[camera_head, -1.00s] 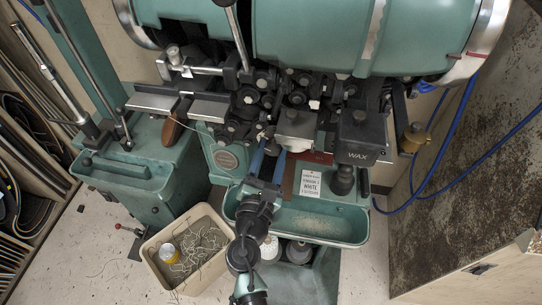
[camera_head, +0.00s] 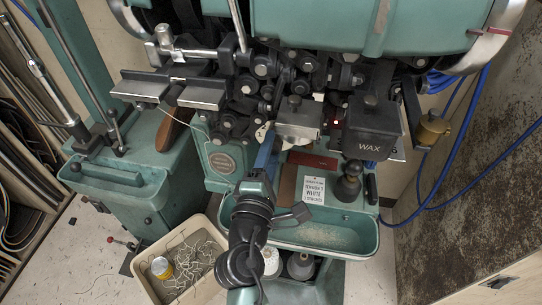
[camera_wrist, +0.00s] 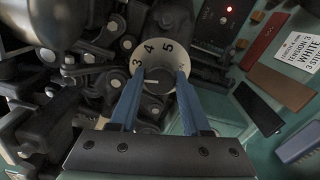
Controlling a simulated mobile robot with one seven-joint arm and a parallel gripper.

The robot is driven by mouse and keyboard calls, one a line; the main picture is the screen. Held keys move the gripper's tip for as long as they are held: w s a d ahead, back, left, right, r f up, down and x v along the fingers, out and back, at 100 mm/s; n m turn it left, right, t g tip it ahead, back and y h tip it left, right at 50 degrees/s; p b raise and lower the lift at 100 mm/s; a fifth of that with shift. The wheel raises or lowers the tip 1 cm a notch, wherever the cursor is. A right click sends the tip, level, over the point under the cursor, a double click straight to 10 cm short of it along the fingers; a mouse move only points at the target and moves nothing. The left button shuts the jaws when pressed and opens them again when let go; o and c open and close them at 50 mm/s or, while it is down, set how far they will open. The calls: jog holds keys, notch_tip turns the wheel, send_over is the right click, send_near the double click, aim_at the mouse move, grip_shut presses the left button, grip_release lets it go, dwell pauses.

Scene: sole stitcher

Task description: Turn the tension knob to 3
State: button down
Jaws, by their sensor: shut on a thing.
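The tension knob (camera_wrist: 158,78) shows in the wrist view as a dark round knob on a cream dial (camera_wrist: 142,88) marked 3, 4 and 5. The numbers sit at the dial's upper left and top; its lower edge is partly hidden by my fingers. A short pale mark on the knob points left, below the 3. My gripper (camera_wrist: 157,88) has its two blue fingers on either side of the knob, shut on it. In the head view my gripper (camera_head: 268,146) reaches up to the machine's front, and the knob is mostly hidden there.
An instruction card (camera_head: 314,190) reading "TENSION 3" and "WHITE" stands right of my gripper. A box marked WAX (camera_head: 371,130), a green tray (camera_head: 325,236) and dark linkages (camera_head: 258,90) crowd the front. A bin (camera_head: 182,258) of thread stands on the floor.

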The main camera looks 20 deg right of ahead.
jog(key=shift+f+m+b, duration=0.1)
jog(key=shift+m+b, duration=0.6)
jog(key=shift+m, duration=0.5)
jog(key=shift+c, duration=1.8)
grip_release()
jog(key=shift+s, duration=0.1)
jog(key=b+v, duration=0.2)
jog(key=v, duration=1)
jog(key=shift+s+a+b, duration=0.25)
jog(key=shift+s+b, duration=0.05)
jog(key=shift+b, duration=0.05)
